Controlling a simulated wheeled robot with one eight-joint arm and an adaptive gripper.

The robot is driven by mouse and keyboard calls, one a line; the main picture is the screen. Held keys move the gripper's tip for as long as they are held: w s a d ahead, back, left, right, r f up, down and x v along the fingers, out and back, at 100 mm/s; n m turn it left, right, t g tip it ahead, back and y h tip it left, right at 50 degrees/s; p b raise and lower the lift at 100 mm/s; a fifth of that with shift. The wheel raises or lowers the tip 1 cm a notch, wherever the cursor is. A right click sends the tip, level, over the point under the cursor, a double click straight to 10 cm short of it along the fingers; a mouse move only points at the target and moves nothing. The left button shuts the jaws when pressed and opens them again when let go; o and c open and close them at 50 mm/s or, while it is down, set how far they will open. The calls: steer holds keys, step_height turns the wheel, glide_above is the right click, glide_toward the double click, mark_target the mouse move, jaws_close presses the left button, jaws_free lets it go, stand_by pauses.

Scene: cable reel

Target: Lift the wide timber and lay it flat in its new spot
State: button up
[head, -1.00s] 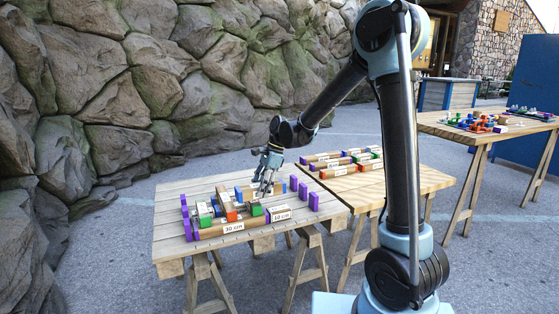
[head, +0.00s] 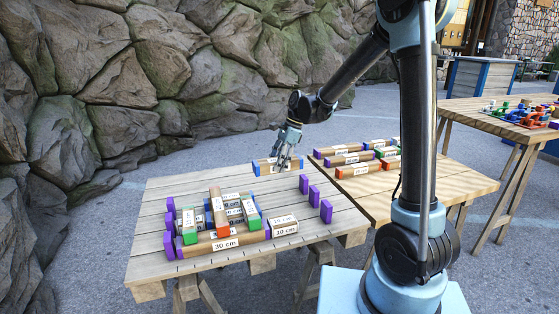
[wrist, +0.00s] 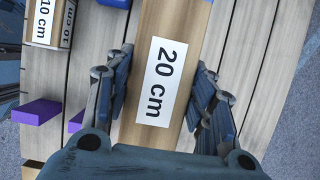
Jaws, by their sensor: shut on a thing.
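A wide wooden timber (head: 263,168) with blue ends is at the far edge of the near slatted table (head: 300,235). In the wrist view the timber (wrist: 160,75) carries a white "20 cm" label and lies lengthwise between the fingers. My gripper (head: 286,163) is shut on it from above, one finger on each long side; the fingers also show in the wrist view (wrist: 160,92). The timber looks level and overlaps the table's back edge in the head view, so it seems raised, but the gap beneath is unclear.
A stack of labelled timbers, with a "30 cm" piece (head: 222,243) in front, stands on the table's left half. A "10 cm" block (head: 284,226) and purple blocks (head: 314,197) stand to its right. A second table (head: 440,178) with timbers adjoins on the right.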

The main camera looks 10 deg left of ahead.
steer(key=shift+w+d+f, duration=0.1)
steer(key=shift+w+f, duration=0.1)
steer(key=shift+f, duration=0.25)
steer(key=shift+s+f, duration=0.15)
steer(key=shift+f, duration=5.45)
steer(key=shift+s, duration=0.1)
steer(key=shift+a+f, duration=0.2)
steer(key=shift+f, duration=0.05)
steer(key=o, duration=1.3)
